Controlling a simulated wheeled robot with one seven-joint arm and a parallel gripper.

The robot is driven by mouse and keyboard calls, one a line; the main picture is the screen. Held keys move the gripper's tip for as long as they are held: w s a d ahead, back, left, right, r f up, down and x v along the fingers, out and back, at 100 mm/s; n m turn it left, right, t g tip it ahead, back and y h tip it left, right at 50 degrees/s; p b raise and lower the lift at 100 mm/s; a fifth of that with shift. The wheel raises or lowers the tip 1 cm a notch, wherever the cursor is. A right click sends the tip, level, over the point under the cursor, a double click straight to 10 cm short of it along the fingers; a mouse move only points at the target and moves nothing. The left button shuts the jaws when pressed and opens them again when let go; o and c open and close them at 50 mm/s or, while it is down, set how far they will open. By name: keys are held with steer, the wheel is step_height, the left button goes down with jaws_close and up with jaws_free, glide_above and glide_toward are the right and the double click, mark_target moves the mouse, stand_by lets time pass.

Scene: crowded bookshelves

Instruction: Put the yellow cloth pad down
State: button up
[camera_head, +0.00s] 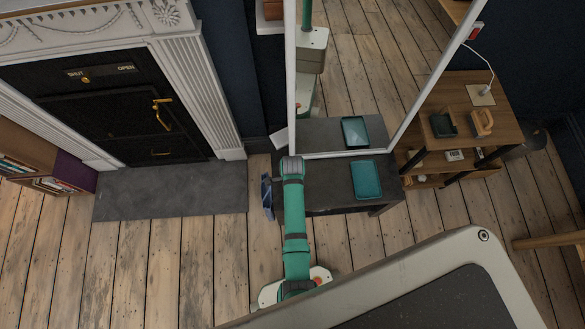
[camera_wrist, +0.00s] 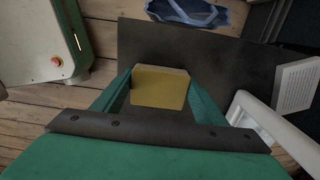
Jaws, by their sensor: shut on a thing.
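The yellow cloth pad (camera_wrist: 160,88) shows in the wrist view as a yellow block between the two green fingers of my gripper (camera_wrist: 161,92). The fingers touch it on its left and right sides. Beneath it is the dark top of a low table (camera_wrist: 230,58), also in the head view (camera_head: 325,190). How far the pad is above the tabletop is hard to tell. In the head view my green arm reaches over the table's left end, and it hides the pad and the fingers.
A teal tray (camera_head: 366,179) lies on the table's right part. A white-framed mirror (camera_head: 375,70) stands behind, reflecting the tray. A blue bag (camera_head: 267,192) is on the floor left of the table.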

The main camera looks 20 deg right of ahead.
steer(key=shift+s+f, duration=0.1)
steer(key=shift+f, duration=0.45)
